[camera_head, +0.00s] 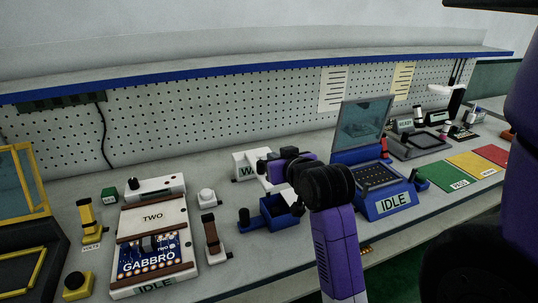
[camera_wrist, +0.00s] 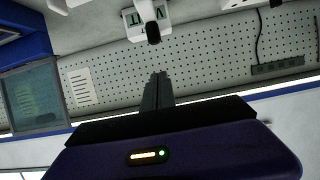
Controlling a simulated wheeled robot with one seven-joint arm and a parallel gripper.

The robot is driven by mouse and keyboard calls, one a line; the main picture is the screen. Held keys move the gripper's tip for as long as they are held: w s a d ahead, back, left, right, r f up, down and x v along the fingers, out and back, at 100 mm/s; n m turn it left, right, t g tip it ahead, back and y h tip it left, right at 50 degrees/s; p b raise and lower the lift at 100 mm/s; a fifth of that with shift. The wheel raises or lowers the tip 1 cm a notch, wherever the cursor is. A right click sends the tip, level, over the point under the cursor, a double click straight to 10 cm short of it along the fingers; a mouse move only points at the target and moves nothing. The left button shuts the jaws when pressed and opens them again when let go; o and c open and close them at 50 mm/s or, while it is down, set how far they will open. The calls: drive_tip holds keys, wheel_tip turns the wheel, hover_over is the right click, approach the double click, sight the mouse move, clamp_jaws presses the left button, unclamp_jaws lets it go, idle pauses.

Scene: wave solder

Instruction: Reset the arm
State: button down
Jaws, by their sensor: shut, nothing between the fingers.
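My purple and black arm (camera_head: 338,240) reaches over the bench from the lower middle of the head view. Its end bends away behind the black wrist joint, so the fingers are hard to make out there. In the wrist view my gripper (camera_wrist: 157,90) points at the pegboard wall, its two dark fingers together with nothing between them. It is apart from everything on the bench, as far as I can see.
Near my arm are a blue tray (camera_head: 268,213) and a blue machine marked IDLE (camera_head: 390,203) with a raised lid. A fixture holding a GABBRO board (camera_head: 150,258) stands left. Green, yellow and red mats (camera_head: 468,165) lie right. A blue-edged shelf (camera_head: 250,66) runs above.

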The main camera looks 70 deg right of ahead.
drive_tip(key=shift+s+a+r, duration=0.15)
drive_tip(key=shift+s+a, duration=0.15)
drive_tip(key=shift+a, duration=0.05)
drive_tip(key=shift+r, duration=0.1)
wheel_tip(320, 180, up, 5)
drive_tip(key=d+t+h, duration=0.1)
drive_tip(key=h, duration=0.1)
drive_tip(key=a+f+n+t+y, duration=0.25)
drive_tip(key=a+f, duration=0.25)
drive_tip(key=a, duration=0.6)
drive_tip(key=a+f+n+t+y, duration=0.1)
drive_tip(key=a+f+t, duration=0.3)
drive_tip(key=a, duration=0.8)
drive_tip(key=s+a+f+n+g+y, duration=0.1)
drive_tip(key=s+a+f+n+y, duration=0.2)
drive_tip(key=s+a, duration=0.4)
drive_tip(key=s+a+f+n+g+y, duration=0.1)
drive_tip(key=s+a+f+n+y, duration=0.2)
drive_tip(key=s+a+f+y, duration=0.3)
drive_tip(key=s+a, duration=0.1)
drive_tip(key=a, duration=0.2)
drive_tip(key=shift+s+a+f, duration=0.3)
drive_tip(key=shift+a+f, duration=0.1)
